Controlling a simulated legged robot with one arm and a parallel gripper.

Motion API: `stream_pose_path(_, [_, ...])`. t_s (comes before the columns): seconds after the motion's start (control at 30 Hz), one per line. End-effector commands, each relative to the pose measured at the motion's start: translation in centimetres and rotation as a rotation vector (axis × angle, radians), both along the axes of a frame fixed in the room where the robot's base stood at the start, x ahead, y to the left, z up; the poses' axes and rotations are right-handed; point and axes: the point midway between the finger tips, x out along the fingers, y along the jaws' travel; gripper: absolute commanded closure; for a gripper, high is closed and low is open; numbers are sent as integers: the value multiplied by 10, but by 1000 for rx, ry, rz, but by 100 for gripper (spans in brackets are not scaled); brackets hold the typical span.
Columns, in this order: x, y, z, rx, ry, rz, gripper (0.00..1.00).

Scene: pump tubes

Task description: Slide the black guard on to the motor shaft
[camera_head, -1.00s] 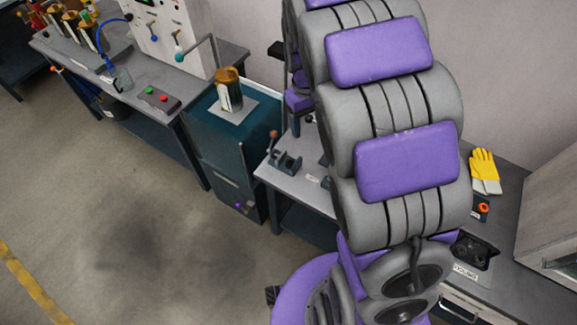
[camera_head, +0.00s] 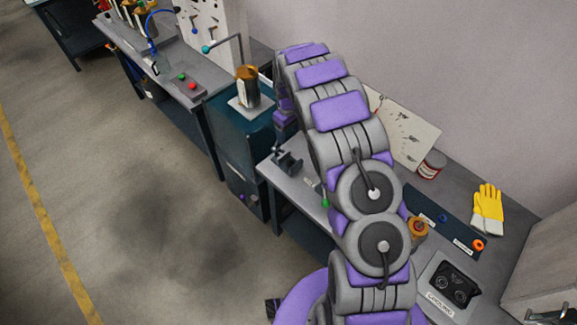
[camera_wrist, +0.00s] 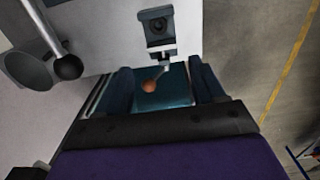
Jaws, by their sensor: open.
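My gripper (camera_wrist: 164,76) is open and empty in the wrist view, with its two dark fingers apart over a teal surface. In the head view its fingers are hidden behind my arm. A dark vise (camera_head: 287,163) stands at the near left end of the bench, and it also shows in the wrist view (camera_wrist: 158,28), with an orange ball-ended handle (camera_wrist: 148,86) between my fingers. A black piece with round forms (camera_head: 452,284) lies on the bench by a white label. I cannot tell whether it is the guard. I cannot pick out the motor shaft.
A teal cabinet (camera_head: 226,135) carries a brown-topped cylinder (camera_head: 248,86). The grey bench (camera_head: 500,255) holds a yellow glove (camera_head: 489,208), a red-and-white can (camera_head: 431,165) and a leaning white panel (camera_head: 405,130). The floor at left is clear.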

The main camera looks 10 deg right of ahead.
Motion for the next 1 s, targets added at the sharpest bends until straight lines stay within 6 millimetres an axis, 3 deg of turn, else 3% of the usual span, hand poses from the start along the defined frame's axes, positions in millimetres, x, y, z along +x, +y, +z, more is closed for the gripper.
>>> stream_pose_path(0.6, [-2,0,-108,-2,2,-3,32])
stream_pose_path(0.87, [-4,-2,-125,1,2,-3,32])
stream_pose_path(1.0, [-8,-2,-145,2,5,-3,32])
